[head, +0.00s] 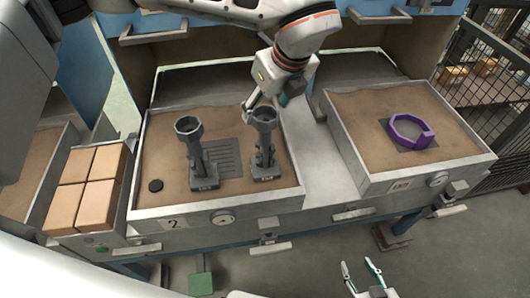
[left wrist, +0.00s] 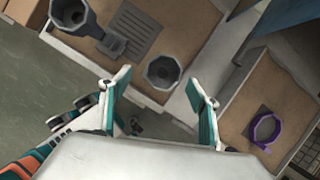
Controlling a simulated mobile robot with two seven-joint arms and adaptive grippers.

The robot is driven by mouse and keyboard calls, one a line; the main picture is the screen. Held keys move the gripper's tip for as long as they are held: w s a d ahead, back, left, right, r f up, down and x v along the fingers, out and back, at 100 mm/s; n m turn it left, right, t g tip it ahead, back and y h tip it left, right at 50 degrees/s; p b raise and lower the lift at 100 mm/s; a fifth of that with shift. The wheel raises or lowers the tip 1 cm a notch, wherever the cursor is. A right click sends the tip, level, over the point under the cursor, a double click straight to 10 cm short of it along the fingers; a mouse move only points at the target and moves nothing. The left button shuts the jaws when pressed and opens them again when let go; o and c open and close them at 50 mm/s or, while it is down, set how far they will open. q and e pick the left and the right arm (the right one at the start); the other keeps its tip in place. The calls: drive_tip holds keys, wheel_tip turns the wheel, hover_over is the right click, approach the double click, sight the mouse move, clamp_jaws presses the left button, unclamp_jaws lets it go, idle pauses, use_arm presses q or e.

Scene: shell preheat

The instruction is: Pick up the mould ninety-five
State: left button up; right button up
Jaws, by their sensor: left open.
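Two dark grey moulds stand upright on the sand of the tray marked 2. Each has a round cup on a stem with a labelled base. One is the left mould (head: 195,155), the other the right mould (head: 264,145). The number labels are too small to read, so I cannot tell which is ninety-five. My left gripper (head: 266,104) is open at the right mould's cup. In the left wrist view, that cup (left wrist: 163,71) shows between the spread fingertips (left wrist: 160,84); contact cannot be told. My right gripper (head: 361,268) is open and empty at the bottom, away from the trays.
A second sand tray (head: 427,173) at the right holds a purple ring (head: 410,131). Several tan blocks (head: 90,180) lie at the left. A mesh fence (head: 490,70) stands far right.

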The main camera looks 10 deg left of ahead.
sight(263, 119)
use_arm(q)
drive_tip(key=x, duration=0.5)
drive_tip(key=shift+w+d, duration=0.2)
drive_tip(key=shift+w, duration=0.1)
clamp_jaws()
